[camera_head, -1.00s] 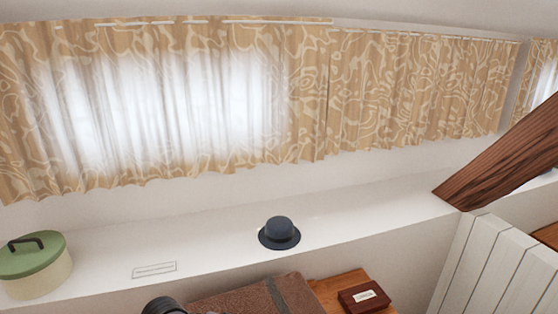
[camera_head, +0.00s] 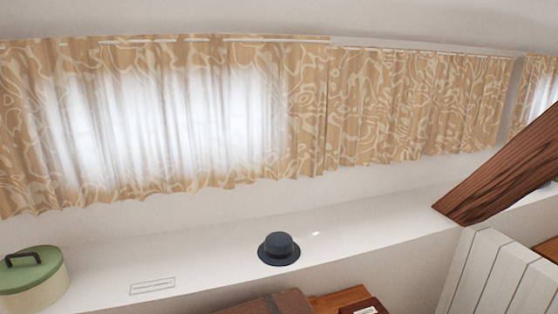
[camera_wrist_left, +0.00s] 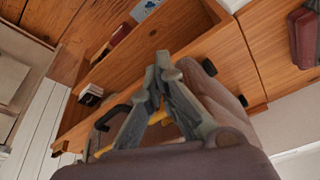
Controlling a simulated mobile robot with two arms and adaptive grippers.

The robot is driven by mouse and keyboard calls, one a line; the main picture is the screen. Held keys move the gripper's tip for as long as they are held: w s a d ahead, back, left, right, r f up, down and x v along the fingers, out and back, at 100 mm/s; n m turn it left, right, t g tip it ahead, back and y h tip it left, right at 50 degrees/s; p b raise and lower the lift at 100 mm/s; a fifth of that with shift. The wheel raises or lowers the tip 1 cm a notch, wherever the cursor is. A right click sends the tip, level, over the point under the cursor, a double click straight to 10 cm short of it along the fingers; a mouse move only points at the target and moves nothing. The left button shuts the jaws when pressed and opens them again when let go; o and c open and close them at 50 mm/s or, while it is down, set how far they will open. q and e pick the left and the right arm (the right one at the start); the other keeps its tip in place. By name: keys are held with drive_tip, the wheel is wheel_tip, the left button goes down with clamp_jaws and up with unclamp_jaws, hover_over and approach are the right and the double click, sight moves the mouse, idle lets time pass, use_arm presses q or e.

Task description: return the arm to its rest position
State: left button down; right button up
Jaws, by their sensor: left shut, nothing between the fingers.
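My left gripper (camera_wrist_left: 164,65) shows in the left wrist view, its two grey fingers converging so the tips meet, with nothing held between them. It points toward wooden furniture (camera_wrist_left: 225,60) with an open compartment behind it. Neither gripper shows in the head view, and my right gripper is in neither view.
A white ledge (camera_head: 210,262) under patterned curtains (camera_head: 400,110) holds a dark blue hat (camera_head: 279,249) and a green-lidded round box (camera_head: 32,275). A slanted timber brace (camera_head: 500,175) and white slatted panel (camera_head: 490,275) stand right. The compartment contains a dark red item (camera_wrist_left: 117,37).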

use_arm(q)
wheel_tip(320, 180, down, 26)
drive_tip(key=s+g+b, duration=0.1)
drive_tip(key=s+b, duration=0.2)
drive_tip(key=s+a+f+g+b, duration=0.1)
drive_tip(key=s+a+f+b, duration=0.1)
drive_tip(key=s+f, duration=1.4)
wheel_tip(320, 180, down, 2)
drive_tip(key=shift+a, duration=0.5)
